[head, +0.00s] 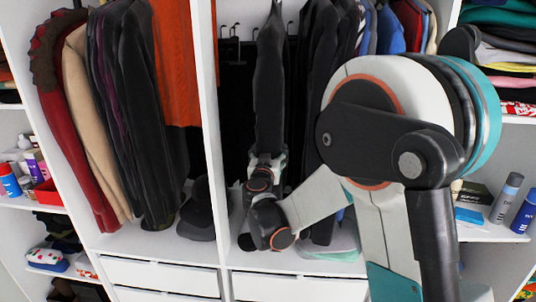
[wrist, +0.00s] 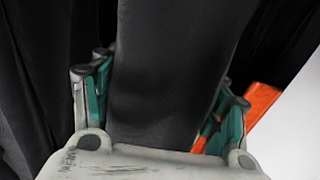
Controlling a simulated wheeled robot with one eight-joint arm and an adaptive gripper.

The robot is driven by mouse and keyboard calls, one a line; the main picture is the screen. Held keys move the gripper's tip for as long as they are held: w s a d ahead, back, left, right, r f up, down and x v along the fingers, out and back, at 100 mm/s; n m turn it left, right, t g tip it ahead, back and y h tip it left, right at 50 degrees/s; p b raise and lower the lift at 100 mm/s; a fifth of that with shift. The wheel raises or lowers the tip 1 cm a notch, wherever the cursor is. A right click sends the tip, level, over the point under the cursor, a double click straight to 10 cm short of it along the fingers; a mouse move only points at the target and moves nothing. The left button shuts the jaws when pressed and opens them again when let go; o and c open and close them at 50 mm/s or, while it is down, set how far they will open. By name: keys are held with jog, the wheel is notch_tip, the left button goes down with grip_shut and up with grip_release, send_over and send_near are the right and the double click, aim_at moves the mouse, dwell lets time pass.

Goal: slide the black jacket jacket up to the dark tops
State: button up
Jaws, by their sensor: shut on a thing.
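The black jacket (head: 270,85) hangs alone near the left side of the middle bay in the head view. Its lower part fills the centre of the wrist view (wrist: 170,70). My gripper (head: 265,162) is shut on the jacket's lower part, with a finger on each side of it in the wrist view (wrist: 160,100). The dark tops (head: 318,70) hang close together to the right of the jacket, with a narrow gap between. My arm hides part of their lower right.
A white divider (head: 207,100) stands left of the jacket, with an orange garment (head: 174,60) and dark jackets beyond it. Empty hooks (head: 232,32) show at the upper left of the bay. Folded things (head: 338,238) lie on the bay floor, above white drawers (head: 300,287).

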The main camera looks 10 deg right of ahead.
jog(key=o, duration=1.8)
jog(key=v, duration=1.2)
